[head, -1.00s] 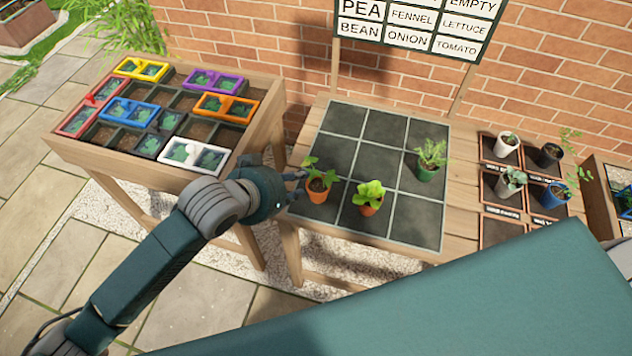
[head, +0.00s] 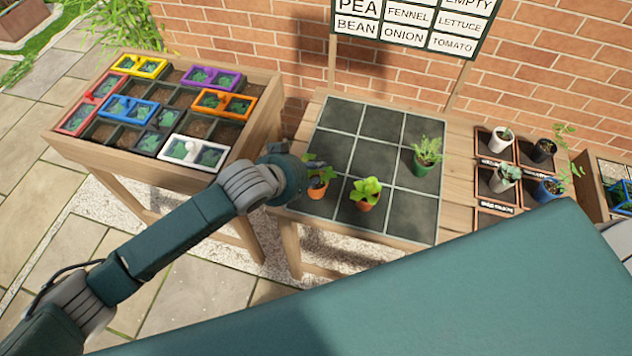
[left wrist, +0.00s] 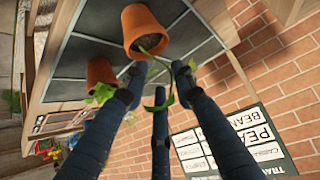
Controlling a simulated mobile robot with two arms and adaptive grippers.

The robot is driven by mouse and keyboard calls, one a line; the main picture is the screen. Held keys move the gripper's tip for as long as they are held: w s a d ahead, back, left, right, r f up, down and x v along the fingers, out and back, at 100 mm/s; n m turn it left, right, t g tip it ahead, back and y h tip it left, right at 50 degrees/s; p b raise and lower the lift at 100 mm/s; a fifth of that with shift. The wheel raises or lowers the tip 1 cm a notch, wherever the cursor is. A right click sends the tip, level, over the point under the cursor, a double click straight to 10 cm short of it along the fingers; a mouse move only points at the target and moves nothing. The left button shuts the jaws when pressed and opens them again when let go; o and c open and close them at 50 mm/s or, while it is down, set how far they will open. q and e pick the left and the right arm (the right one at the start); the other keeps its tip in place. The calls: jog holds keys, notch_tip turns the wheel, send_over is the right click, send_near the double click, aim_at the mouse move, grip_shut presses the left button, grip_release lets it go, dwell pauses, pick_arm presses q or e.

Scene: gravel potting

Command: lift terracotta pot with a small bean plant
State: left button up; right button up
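The terracotta pot with the small bean plant (head: 318,191) stands upright in the front left square of the dark tiled grid (head: 385,158). In the left wrist view this pot (left wrist: 146,27) is just beyond my fingertips, and its green stem and leaves hang among the fingers. My left gripper (head: 308,168) is beside the plant, at the grid's left edge. In the left wrist view its fingers (left wrist: 158,82) are spread apart, with the pot not between them. Contact with the leaves cannot be told. My right gripper is out of view.
Another terracotta pot with a bright green plant (head: 366,195) stands close on the right. A green pot (head: 424,165) is farther right. A wooden bed of coloured seedling trays (head: 150,160) stands left. A sign (head: 405,40) stands behind.

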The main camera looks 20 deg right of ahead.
pick_arm(q)
jog(key=shift+x, duration=1.4)
jog(key=shift+c, duration=0.3)
grip_shut()
jog(key=shift+r, duration=0.1)
jog(key=shift+r, duration=0.1)
